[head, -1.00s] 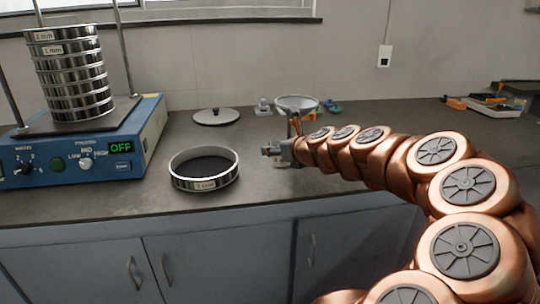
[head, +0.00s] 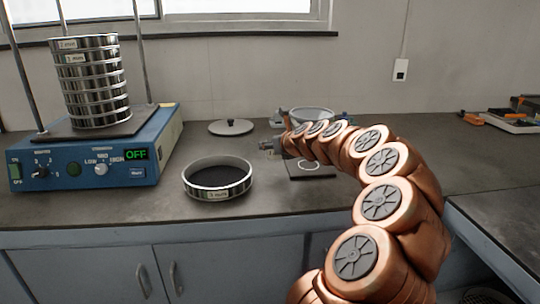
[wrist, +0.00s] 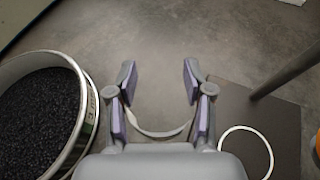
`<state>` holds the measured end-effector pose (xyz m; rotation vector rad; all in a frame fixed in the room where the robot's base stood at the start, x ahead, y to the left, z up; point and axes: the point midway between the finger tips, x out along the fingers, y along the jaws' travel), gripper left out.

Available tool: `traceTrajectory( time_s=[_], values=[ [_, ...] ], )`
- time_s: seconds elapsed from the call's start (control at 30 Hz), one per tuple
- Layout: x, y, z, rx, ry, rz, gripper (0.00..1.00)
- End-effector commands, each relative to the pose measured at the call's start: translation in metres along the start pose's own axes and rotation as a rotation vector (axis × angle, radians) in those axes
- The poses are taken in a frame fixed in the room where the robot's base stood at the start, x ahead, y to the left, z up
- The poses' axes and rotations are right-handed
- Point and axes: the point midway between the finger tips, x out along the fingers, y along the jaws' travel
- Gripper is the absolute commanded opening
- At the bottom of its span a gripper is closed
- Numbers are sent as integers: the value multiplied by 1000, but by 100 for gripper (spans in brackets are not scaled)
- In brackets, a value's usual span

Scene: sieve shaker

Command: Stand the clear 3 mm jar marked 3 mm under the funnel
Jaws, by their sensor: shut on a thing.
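My gripper (wrist: 158,95) is shut on a clear jar (wrist: 160,133). In the wrist view, only a curved pale rim of the jar shows between the spread fingers, and no marking on it can be read. In the head view my gripper (head: 268,147) is small, left of the funnel (head: 312,115), and the jar cannot be made out. The funnel stand's dark base plate (head: 297,172) carries a white ring (head: 311,169). In the wrist view this ring (wrist: 268,150) is empty and lies to the right of my gripper and the jar.
A sieve (head: 216,190) of black grains stands close on the left; it also shows in the wrist view (wrist: 84,130). The stand's post (wrist: 285,72) rises at right. A blue shaker (head: 100,160) with stacked sieves (head: 92,85), showing OFF, and a round lid (head: 231,127) are farther left.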

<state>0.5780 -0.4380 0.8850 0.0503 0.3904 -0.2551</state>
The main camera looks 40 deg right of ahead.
Motion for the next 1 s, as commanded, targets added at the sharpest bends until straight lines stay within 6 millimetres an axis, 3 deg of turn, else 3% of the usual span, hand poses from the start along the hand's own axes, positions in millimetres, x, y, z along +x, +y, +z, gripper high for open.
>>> traceTrajectory(
  time_s=[0.27, 0.53, 0.97, 1.0],
  values=[
    [13, 0, -1, -1, 2, 2, 17],
    [24, -1, -29, 1, 0, 0, 17],
    [25, -1, -32, -1, 1, 0, 17],
    [25, -1, -32, -1, 0, 0, 55]
  ],
)
